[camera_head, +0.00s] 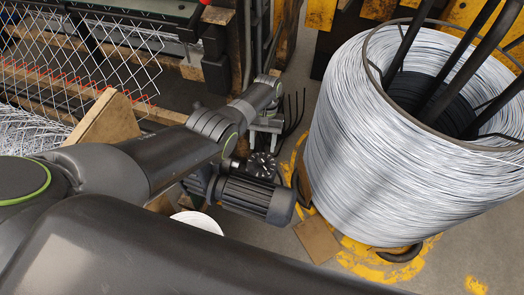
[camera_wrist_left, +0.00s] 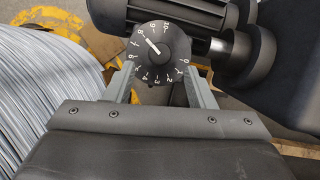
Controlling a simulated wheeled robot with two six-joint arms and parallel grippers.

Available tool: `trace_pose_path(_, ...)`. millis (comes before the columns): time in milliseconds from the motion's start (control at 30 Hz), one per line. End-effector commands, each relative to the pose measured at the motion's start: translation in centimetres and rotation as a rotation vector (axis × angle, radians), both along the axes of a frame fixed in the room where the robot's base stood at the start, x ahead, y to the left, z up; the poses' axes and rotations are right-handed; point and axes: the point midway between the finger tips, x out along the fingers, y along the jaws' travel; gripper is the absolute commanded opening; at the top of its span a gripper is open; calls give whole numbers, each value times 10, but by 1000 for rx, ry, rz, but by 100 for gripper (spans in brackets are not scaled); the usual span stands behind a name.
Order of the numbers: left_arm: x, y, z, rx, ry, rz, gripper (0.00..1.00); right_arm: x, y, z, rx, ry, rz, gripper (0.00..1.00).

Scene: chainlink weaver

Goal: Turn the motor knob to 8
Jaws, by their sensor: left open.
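The motor knob is a round black dial with white numbers; it shows in the left wrist view (camera_wrist_left: 163,50) and the head view (camera_head: 262,165). In the left wrist view its white pointer line slants up and left, seemingly toward the 8; the small print makes this uncertain. The dark ribbed motor (camera_head: 252,196) lies beside it. My left gripper (camera_head: 265,138) is open, with one finger on each side of the knob's lower part in the left wrist view (camera_wrist_left: 161,82). I cannot tell whether the fingers touch it. My right gripper is out of view.
A large coil of silvery wire (camera_head: 345,130) stands right of the knob on a yellow-marked base. Chain-link mesh (camera_head: 120,50) and the machine frame are at upper left. A wooden block (camera_head: 108,122) sits near my left arm. Grey floor (camera_head: 450,262) is open at lower right.

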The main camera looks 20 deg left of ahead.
Motion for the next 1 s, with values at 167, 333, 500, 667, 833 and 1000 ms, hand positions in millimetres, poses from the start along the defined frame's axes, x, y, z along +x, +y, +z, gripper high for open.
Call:
trace_pose_path(167,19,2,45,-1,-5,-1,50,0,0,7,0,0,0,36)
trace_pose_path(333,33,4,78,0,-4,0,50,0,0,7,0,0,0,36)
trace_pose_path(500,42,5,100,-1,-2,-1,50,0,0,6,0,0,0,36)
trace_pose_path(667,45,5,109,-1,0,0,50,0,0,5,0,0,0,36)
trace_pose_path(833,45,5,110,0,1,0,50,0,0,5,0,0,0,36)
trace_pose_path(1000,45,5,110,0,0,0,50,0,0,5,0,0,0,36)
